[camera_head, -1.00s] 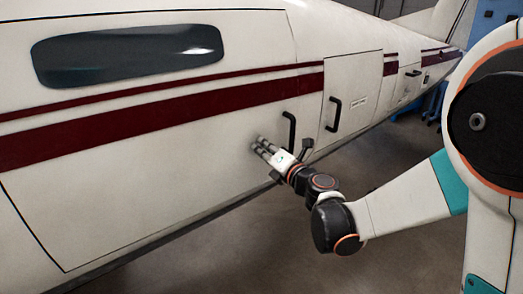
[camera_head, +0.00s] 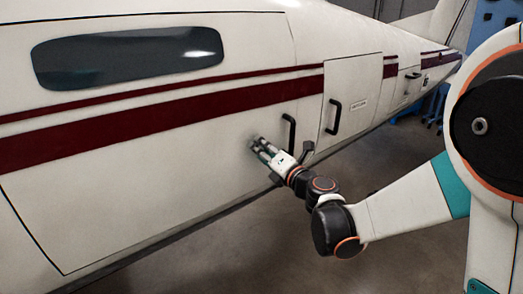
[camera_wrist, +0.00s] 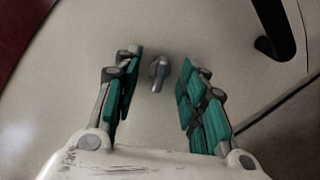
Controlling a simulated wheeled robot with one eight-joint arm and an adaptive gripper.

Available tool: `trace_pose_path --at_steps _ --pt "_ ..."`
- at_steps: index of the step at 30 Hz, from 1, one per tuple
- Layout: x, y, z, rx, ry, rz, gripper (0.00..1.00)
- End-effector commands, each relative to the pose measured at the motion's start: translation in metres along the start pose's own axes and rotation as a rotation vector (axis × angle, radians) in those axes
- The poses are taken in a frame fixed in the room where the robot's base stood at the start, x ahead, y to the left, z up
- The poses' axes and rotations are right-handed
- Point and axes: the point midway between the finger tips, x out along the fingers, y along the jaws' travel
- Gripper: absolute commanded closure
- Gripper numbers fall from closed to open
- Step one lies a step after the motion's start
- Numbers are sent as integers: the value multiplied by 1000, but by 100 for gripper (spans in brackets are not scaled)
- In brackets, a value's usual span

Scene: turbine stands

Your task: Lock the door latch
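The door latch (camera_wrist: 158,73) is a small grey knob with a short lever on the white aircraft door (camera_wrist: 90,40). In the wrist view it lies just beyond and between my fingertips, with its lever pointing down toward my gripper. My gripper (camera_wrist: 155,85) is open, its teal-padded fingers spread to either side of the latch with a gap on both sides. In the head view my gripper (camera_head: 256,145) is close to the lower right of the door (camera_head: 130,200). The latch is hard to make out there behind the fingers.
A black door handle (camera_head: 289,132) stands right of my gripper; it also shows at the wrist view's upper right (camera_wrist: 275,30). A second black handle (camera_head: 334,116) is on the smaller panel (camera_head: 353,80) farther right. The floor (camera_head: 400,250) beside the fuselage is clear.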

Motion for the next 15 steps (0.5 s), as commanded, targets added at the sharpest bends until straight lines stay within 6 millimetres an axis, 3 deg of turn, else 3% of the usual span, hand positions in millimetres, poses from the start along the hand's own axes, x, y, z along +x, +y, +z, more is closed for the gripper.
trace_pose_path --at_steps 8,15 --pt "-3 0 0 0 0 0 62" --pt "-18 0 0 0 -1 0 62"
